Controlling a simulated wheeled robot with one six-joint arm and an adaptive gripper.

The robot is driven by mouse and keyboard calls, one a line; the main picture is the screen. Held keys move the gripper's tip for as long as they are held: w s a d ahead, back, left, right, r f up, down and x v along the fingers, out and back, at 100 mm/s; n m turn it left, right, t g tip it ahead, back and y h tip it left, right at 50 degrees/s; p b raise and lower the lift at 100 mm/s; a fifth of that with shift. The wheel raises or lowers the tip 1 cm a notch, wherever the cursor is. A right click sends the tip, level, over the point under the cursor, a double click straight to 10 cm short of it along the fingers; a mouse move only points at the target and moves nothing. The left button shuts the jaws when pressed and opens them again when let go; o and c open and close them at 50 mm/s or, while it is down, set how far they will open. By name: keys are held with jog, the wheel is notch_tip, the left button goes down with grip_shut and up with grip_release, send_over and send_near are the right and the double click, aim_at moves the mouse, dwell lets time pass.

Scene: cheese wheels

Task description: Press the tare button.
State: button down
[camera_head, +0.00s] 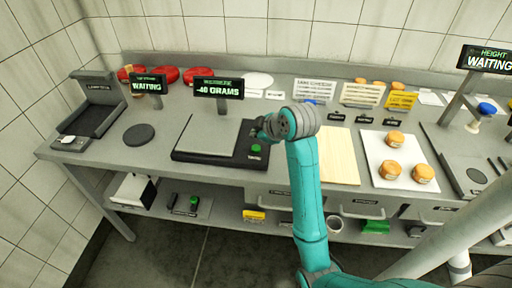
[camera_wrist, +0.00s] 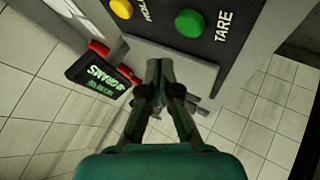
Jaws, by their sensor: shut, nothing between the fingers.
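The tare button (camera_head: 255,148) is a green round button on the right part of the dark scale base (camera_head: 186,156). In the wrist view the green button (camera_wrist: 190,22) lies beside the word TARE, at the top of the picture. My gripper (camera_head: 262,131) is over the right part of the scale, just behind the button in the head view. In the wrist view my gripper (camera_wrist: 160,66) has its fingertips together and empty, apart from the button. The scale display (camera_head: 217,89) reads -40 GRAMS. I cannot tell the fingertips' exact height.
A yellow button (camera_wrist: 122,9) marked HOLD is beside the green one. The scale's grey plate (camera_head: 211,137) is bare. A wooden board (camera_head: 338,156) is right of my arm, then a white board (camera_head: 378,150) with orange-topped rounds. Red wheels (camera_head: 166,75) lie behind.

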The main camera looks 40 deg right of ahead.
aim_at(257, 149)
jog(key=shift+f, duration=1.4)
jog(key=shift+f, duration=0.15)
dwell(0.4)
jog(key=shift+f, duration=0.25)
jog(key=shift+f, duration=0.4)
dwell(0.7)
jog(key=shift+r, duration=0.85)
jog(key=shift+r, duration=2.5)
